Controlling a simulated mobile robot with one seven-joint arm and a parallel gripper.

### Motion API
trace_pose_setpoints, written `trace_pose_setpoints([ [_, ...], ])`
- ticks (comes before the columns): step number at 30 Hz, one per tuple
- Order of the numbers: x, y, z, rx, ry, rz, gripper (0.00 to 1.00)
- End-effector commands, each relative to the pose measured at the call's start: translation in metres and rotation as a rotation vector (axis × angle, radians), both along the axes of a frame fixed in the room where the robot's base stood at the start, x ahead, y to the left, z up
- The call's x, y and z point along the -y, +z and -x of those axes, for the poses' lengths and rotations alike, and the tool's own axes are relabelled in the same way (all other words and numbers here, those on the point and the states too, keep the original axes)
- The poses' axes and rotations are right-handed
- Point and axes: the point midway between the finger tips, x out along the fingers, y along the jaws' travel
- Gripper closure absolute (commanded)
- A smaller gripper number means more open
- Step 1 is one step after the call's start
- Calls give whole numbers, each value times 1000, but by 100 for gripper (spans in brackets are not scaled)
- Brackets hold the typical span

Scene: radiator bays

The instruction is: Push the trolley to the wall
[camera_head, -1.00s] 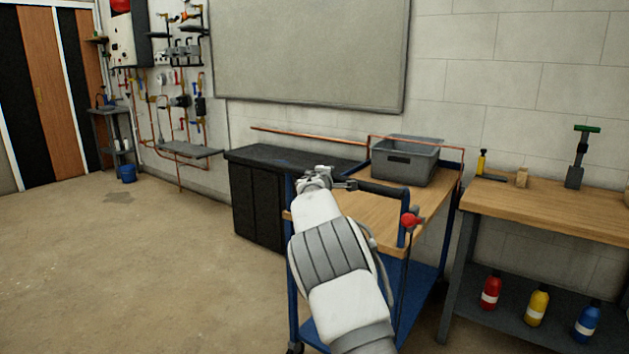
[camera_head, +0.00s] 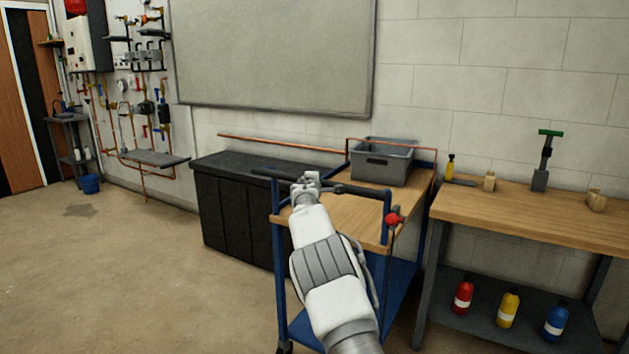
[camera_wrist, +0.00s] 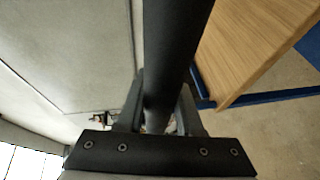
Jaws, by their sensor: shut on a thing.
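The trolley has a blue frame, a wooden top (camera_head: 335,222) and a blue lower shelf. It stands in the middle of the head view, between the black cabinet and the workbench. Its black handle bar (camera_head: 355,190) runs across the near end. My gripper (camera_head: 306,184) is on this bar, left of its middle. In the wrist view my gripper (camera_wrist: 160,115) has a finger on each side of the dark bar (camera_wrist: 175,55) and is shut on it. The block wall (camera_head: 430,110) rises behind the trolley. My arm hides part of the top and lower shelf.
A grey crate (camera_head: 383,165) sits on the far end of the trolley top. The black cabinet (camera_head: 235,215) is close on the left, the workbench (camera_head: 560,222) close on the right. A copper pipe (camera_head: 280,143) lies above the cabinet. Floor at left is clear.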

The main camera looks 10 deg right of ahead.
Motion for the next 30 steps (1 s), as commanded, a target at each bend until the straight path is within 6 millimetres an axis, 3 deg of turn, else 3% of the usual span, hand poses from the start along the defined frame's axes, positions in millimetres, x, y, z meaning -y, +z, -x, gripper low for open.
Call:
trace_pose_setpoints([
  [4, 3, 6, 0, 8, -1, 4, 100],
  [5, 3, 7, 0, 9, -2, 4, 63],
  [9, 3, 6, 0, 8, -1, 4, 38],
  [10, 2, 5, 0, 7, -1, 3, 36],
  [22, -1, 2, 3, 4, 1, 5, 36],
  [30, -8, 3, 27, 5, 1, 3, 36],
])
